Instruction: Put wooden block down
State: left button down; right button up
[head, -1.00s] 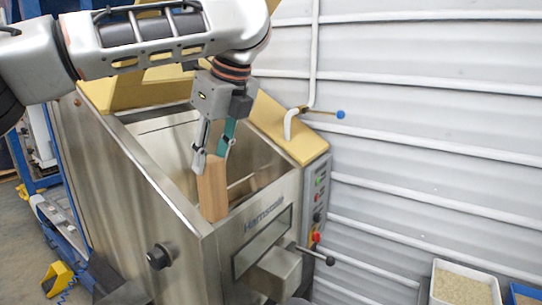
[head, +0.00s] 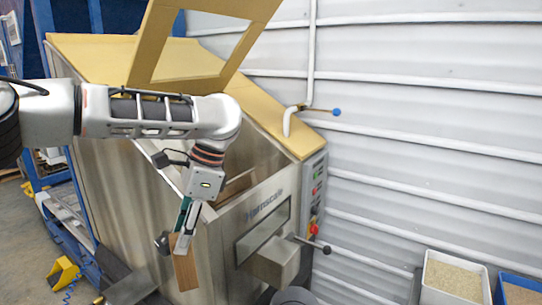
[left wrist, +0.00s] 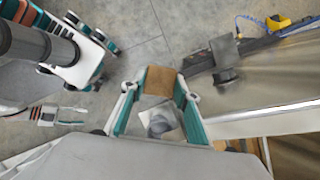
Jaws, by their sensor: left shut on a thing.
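A brown wooden block (head: 184,268) is held upright, slightly tilted, in my left gripper (head: 182,232). It hangs outside the steel hopper (head: 130,190), in front of its near wall. In the left wrist view the block's end (left wrist: 158,81) shows between the two teal fingers, with the grey floor (left wrist: 150,30) beyond it. My left gripper is shut on the block. Part of the hopper's opening is hidden behind my left arm.
The yellow hopper lid (head: 180,80) stands raised. A handle (head: 318,245) sticks out at the front. A white tray of grains (head: 452,278) lies at the lower right. A yellow pedal (head: 62,271) is at the lower left.

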pick_arm(q)
jog(key=s+a+f+n+g+h, duration=0.1)
jog(key=s+a+f+n+h, duration=0.1)
jog(key=f+n, duration=0.4)
jog(key=s+a+f+n+g+h, duration=0.1)
jog(key=s+a+f+n+h, duration=0.1)
jog(key=s+a+f+n, duration=0.2)
jog(key=s+f+n, duration=0.3)
jog(key=f, duration=0.1)
jog(key=shift+s+f+g, duration=0.2)
jog(key=shift+f+g, duration=0.2)
